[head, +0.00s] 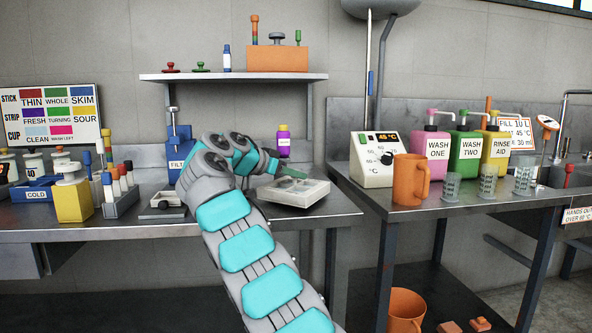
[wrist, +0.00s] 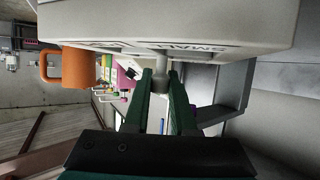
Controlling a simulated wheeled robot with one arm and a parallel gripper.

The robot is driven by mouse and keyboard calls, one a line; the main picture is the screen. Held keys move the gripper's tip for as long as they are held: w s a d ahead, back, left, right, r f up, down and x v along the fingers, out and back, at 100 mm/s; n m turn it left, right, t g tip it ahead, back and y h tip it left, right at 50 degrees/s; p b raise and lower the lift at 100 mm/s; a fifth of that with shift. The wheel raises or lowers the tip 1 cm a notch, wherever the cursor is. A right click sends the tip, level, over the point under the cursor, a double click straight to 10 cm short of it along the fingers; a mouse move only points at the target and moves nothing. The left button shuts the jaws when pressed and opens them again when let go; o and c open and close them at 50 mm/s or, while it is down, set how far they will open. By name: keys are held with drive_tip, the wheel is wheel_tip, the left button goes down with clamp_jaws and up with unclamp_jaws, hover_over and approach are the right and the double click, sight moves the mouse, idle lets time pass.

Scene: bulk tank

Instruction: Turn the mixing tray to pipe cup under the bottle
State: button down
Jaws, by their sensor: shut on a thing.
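The mixing tray (head: 300,196) is a pale, shallow, roughly square tray with raised walls. It sits near the right end of the left steel bench. In the wrist view its pale side (wrist: 190,22) fills the top, with partly readable dark lettering. My gripper (head: 290,172) is at its back-left edge. In the wrist view my green fingers (wrist: 163,88) are shut on a short grey stub (wrist: 160,78) under the tray's side. A purple bottle (head: 283,141) with a white label stands behind the tray. The cups inside the tray are too small to tell.
An orange jug (head: 409,180) and a white device with a 45 °C display (head: 375,158) stand on the right bench (head: 450,204). A blue filter holder (head: 179,150) is left of my arm. A shelf (head: 235,77) hangs above. A gap separates the benches.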

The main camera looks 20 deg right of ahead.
idle(0.3)
drive_tip(key=c, duration=0.7)
unclamp_jaws()
drive_tip(key=shift+c, duration=0.2)
